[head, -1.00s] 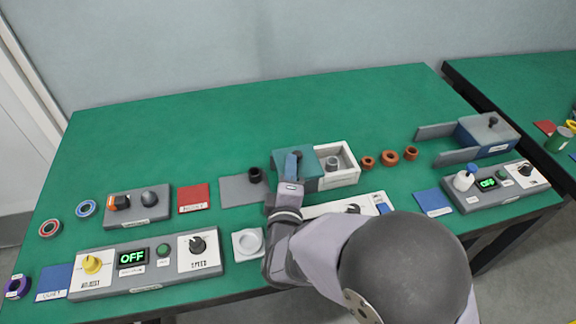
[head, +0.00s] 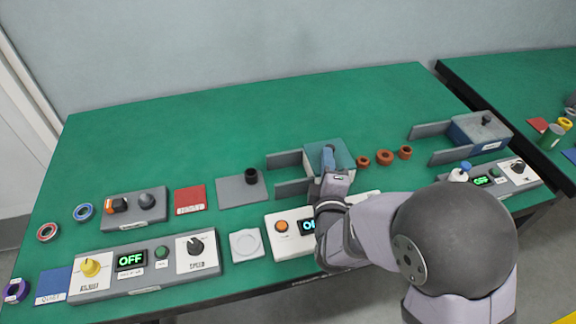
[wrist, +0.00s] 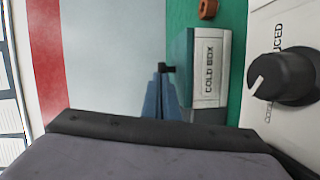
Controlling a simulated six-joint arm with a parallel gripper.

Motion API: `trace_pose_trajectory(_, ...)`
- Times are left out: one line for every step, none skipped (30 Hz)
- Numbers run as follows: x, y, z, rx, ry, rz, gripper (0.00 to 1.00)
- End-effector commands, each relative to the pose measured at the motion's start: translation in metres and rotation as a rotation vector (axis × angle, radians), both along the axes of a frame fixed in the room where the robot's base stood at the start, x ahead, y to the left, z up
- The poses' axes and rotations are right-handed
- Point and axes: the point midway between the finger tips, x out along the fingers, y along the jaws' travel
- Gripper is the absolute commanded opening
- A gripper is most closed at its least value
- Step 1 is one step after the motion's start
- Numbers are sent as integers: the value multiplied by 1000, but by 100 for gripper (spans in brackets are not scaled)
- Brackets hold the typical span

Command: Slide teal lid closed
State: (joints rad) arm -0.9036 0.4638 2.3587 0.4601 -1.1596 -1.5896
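The teal lid (head: 342,152) sits over the white box, whose open top no longer shows in the head view. Two grey rails (head: 285,160) stick out to its left, bare. The lid's teal edge (wrist: 180,55) shows in the wrist view beside the white box front (wrist: 210,75) labelled "COLD BOX". My gripper (head: 328,152) is at the lid's top. In the wrist view its blue fingers (wrist: 163,78) are close together at the lid's small black knob (wrist: 166,68) and appear shut on it. Whether a small gap remains at the lid's end is hidden.
Orange rings (head: 384,157) lie just right of the box. A white control panel (head: 283,237) stands in front, partly under my arm.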

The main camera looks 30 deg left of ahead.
Motion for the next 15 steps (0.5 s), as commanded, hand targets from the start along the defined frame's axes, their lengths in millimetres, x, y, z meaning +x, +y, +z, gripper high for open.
trace_pose_trajectory(2,-2,2,3,-2,-8,0)
trace_pose_trajectory(2,-2,4,3,-2,-8,0)
trace_pose_trajectory(2,-2,6,5,-2,-8,0)
trace_pose_trajectory(2,-2,9,6,-4,-8,0)
trace_pose_trajectory(2,-2,12,6,-5,-8,0)
trace_pose_trajectory(2,-1,16,7,-6,-7,0)
trace_pose_trajectory(2,-1,20,7,-7,-8,0)
trace_pose_trajectory(2,-1,24,7,-7,-7,0)
trace_pose_trajectory(2,-1,30,9,-7,-6,0)
trace_pose_trajectory(1,-1,34,8,-6,-6,0)
trace_pose_trajectory(1,-1,39,8,-6,-6,0)
trace_pose_trajectory(1,-1,45,7,-7,-5,0)
trace_pose_trajectory(1,-1,50,7,-6,-5,0)
trace_pose_trajectory(0,0,55,8,-7,-4,0)
trace_pose_trajectory(0,0,61,6,-6,-2,0)
